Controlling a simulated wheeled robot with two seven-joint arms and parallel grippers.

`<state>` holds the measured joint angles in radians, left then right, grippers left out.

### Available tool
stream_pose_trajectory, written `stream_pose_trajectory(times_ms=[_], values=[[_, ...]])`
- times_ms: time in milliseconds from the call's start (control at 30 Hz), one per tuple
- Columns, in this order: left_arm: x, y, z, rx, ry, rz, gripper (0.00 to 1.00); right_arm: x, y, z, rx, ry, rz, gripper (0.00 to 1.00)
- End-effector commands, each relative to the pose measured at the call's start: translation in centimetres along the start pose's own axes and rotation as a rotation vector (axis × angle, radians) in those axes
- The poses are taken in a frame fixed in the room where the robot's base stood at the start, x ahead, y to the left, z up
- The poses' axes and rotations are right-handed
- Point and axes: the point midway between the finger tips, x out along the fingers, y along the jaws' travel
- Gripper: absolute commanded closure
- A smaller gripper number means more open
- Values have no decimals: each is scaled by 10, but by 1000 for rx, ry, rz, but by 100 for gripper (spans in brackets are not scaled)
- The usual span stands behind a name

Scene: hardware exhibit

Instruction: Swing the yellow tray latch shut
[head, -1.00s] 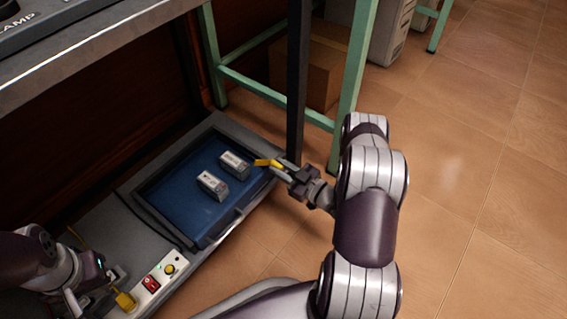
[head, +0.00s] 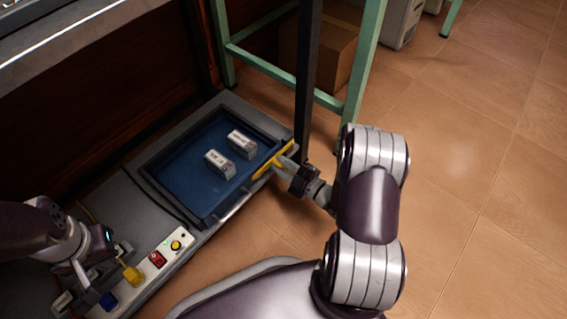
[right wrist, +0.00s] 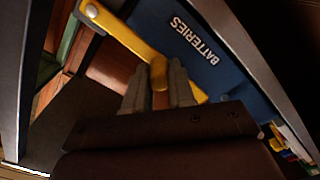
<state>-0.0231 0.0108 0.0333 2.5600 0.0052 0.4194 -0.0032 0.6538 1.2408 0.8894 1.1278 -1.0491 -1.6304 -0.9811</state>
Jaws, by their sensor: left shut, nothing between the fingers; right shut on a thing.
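The yellow tray latch (head: 273,160) is a flat bar lying along the right front rim of the blue tray (head: 196,201). In the right wrist view the latch (right wrist: 128,38) runs slantwise past the tray wall marked "BATTERIES" (right wrist: 196,40), with a pivot at its upper left end. My right gripper (head: 286,167) is shut on the latch from the floor side; its fingertips (right wrist: 160,88) close around a small part below the bar. My left gripper (head: 110,262) is shut and empty at the lower left, beside a yellow plug (head: 131,274); its fingertips are hard to make out.
Two white battery boxes (head: 219,164) (head: 242,144) stand in the tray. A dark post (head: 308,80) and green stand legs (head: 366,60) rise behind my right gripper. Floor is open at right.

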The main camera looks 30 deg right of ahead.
Motion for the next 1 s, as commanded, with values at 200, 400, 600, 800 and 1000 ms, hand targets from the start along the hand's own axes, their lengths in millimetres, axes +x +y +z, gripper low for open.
stream_pose_trajectory(times_ms=[200,400,600,800,1000], values=[[2,0,0,0,0,0,100,-1,-5,3,8,-3,-3,100],[2,0,0,0,0,0,100,-1,-6,3,9,-3,-4,100],[2,0,0,0,0,0,100,-1,-6,3,10,-3,-4,100],[2,0,0,0,0,0,100,-1,-6,3,9,-2,-4,51],[1,0,0,0,0,0,100,-1,-5,3,7,-2,-2,51]])
